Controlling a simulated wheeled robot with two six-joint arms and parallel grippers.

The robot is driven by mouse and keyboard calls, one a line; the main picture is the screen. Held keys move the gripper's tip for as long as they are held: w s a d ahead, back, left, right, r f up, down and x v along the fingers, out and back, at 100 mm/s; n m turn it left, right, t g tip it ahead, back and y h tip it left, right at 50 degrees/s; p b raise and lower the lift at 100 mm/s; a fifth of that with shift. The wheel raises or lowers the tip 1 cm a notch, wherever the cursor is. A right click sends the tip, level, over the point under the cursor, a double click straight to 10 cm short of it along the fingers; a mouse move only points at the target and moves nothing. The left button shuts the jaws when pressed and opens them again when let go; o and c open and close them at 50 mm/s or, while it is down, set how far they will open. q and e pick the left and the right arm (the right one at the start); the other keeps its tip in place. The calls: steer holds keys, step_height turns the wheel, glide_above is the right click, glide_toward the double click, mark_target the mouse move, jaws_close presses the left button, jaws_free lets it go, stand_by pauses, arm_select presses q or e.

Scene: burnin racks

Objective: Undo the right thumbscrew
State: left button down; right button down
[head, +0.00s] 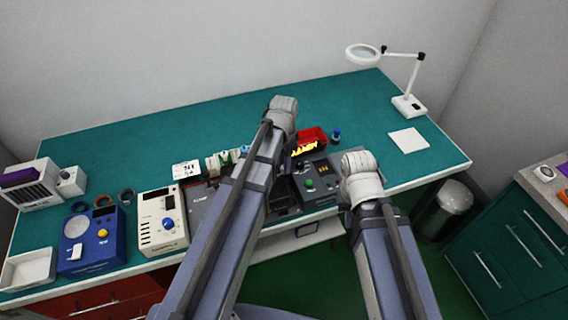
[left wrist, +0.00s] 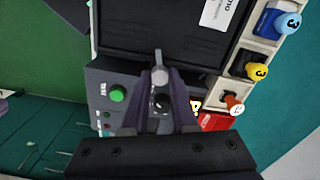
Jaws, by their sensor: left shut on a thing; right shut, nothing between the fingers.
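In the left wrist view a small grey thumbscrew (left wrist: 160,74) with a thin upright stem stands at the edge of a black panel (left wrist: 165,30). The fingers of my left gripper (left wrist: 161,84) close in on its round head from both sides and are shut on it. A dark knob (left wrist: 161,103) on the grey control box shows between the fingers. In the head view my left forearm covers this gripper and the thumbscrew. My right wrist is over the front right of the bench, with its fingers hidden. A second thumbscrew cannot be made out.
The control box (head: 326,186) has a green button (left wrist: 117,93). A red bin (head: 311,137) and a small blue-topped item (head: 336,133) sit behind it. A beige instrument (head: 161,222) and a blue one (head: 91,243) stand left. The bench (head: 345,99) is clear at the back.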

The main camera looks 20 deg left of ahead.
arm_select(q)
steer(key=n, duration=1.1)
steer(key=shift+n, duration=1.7)
steer(key=c, duration=0.7)
jaws_free()
